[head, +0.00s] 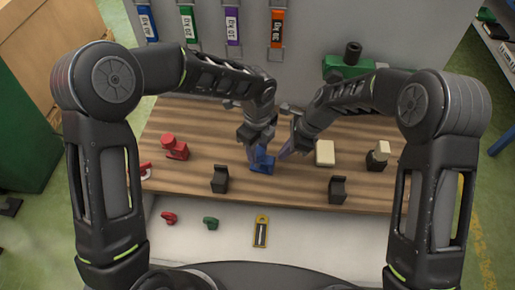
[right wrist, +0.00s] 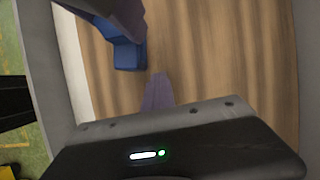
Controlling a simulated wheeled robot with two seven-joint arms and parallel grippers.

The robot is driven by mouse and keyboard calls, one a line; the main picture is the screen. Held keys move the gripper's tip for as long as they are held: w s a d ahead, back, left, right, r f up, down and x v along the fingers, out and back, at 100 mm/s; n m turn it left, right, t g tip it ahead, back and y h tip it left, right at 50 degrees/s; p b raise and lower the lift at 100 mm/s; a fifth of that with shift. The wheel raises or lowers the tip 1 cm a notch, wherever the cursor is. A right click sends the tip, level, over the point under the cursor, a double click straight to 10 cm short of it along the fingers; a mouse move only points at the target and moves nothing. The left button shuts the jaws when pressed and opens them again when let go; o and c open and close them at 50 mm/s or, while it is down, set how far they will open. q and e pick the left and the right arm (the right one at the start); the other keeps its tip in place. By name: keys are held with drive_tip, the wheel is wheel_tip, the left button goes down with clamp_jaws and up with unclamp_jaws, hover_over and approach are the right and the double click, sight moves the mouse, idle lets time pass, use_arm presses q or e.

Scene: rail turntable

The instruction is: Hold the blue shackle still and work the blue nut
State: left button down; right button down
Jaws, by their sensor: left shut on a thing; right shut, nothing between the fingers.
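The blue shackle (head: 263,163) is on the wooden table, near its middle. It also shows in the right wrist view (right wrist: 127,54), partly covered by a purple finger-like part at the top. My left gripper (head: 253,153) is at the shackle and shut on it, reaching down from above. My right gripper (head: 285,154) is just right of the shackle, shut and empty. Its purple fingertip (right wrist: 158,92) shows in the right wrist view, apart from the blue piece. I cannot make out the blue nut separately from the shackle.
Red pieces (head: 176,148) stand at left, a cream block (head: 324,153) and a black piece with a cream top (head: 378,160) at right. Black brackets (head: 219,180) (head: 338,190) stand in front. A red hook (head: 169,217), green hook (head: 211,223) and yellow-ended item (head: 261,231) lie nearer.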

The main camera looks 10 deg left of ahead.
use_arm(q)
drive_tip(key=n, duration=0.6)
drive_tip(key=n, duration=0.6)
idle(0.3)
drive_tip(key=n, duration=0.5)
drive_tip(key=shift+n, duration=0.4)
